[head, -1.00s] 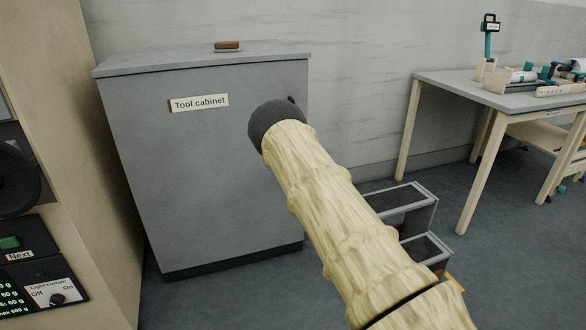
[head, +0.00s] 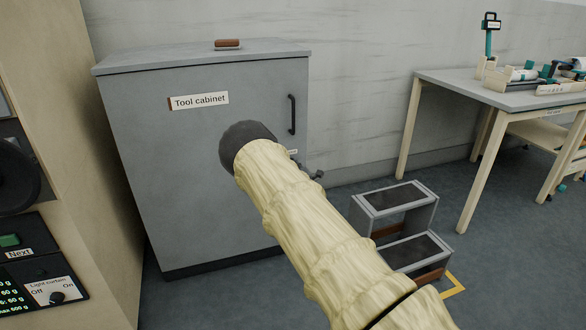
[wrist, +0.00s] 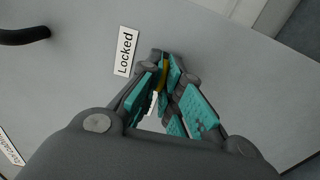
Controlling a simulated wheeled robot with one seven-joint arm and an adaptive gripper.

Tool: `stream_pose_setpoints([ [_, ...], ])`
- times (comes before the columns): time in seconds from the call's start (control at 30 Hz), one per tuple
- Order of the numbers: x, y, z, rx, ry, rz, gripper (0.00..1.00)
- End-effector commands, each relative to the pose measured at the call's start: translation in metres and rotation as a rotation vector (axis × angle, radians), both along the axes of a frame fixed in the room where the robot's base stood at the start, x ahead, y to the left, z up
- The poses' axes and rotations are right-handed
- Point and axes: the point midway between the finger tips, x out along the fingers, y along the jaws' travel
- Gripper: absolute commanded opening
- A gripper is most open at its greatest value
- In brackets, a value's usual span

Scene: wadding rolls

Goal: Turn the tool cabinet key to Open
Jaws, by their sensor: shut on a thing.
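The grey tool cabinet (head: 190,190) stands at left in the head view, its door shut, with a dark upright handle (head: 292,114) near the door's right edge. My gripper (wrist: 170,68) is at the door face in the wrist view, its teal-padded fingers closed on a small brass-coloured key (wrist: 164,74). The fingers hide most of the key and the lock. A "Locked" label (wrist: 125,52) is beside the fingertips. In the head view my gripper (head: 316,175) shows just past my forearm, low on the door's right side.
A brown-handled object (head: 228,43) lies on the cabinet top. A grey step stool (head: 400,215) stands on the floor right of the cabinet. A workbench (head: 470,88) with equipment is farther right. A control panel (head: 40,262) is at the left edge.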

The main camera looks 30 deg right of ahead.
Motion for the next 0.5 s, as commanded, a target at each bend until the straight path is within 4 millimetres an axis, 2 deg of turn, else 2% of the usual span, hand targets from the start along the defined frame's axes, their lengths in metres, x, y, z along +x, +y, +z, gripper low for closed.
stream_pose_setpoints([
  [0.3,0.0000,0.0010,-0.0013,-0.001,0.002,0.001,0.00],
  [0.33,0.0000,0.0010,-0.0013,-0.001,0.002,0.001,0.10],
  [0.43,0.0000,0.0009,-0.0012,-0.001,0.002,0.001,0.28],
  [0.5,0.0000,0.0008,-0.0010,-0.001,0.002,0.001,0.28],
])
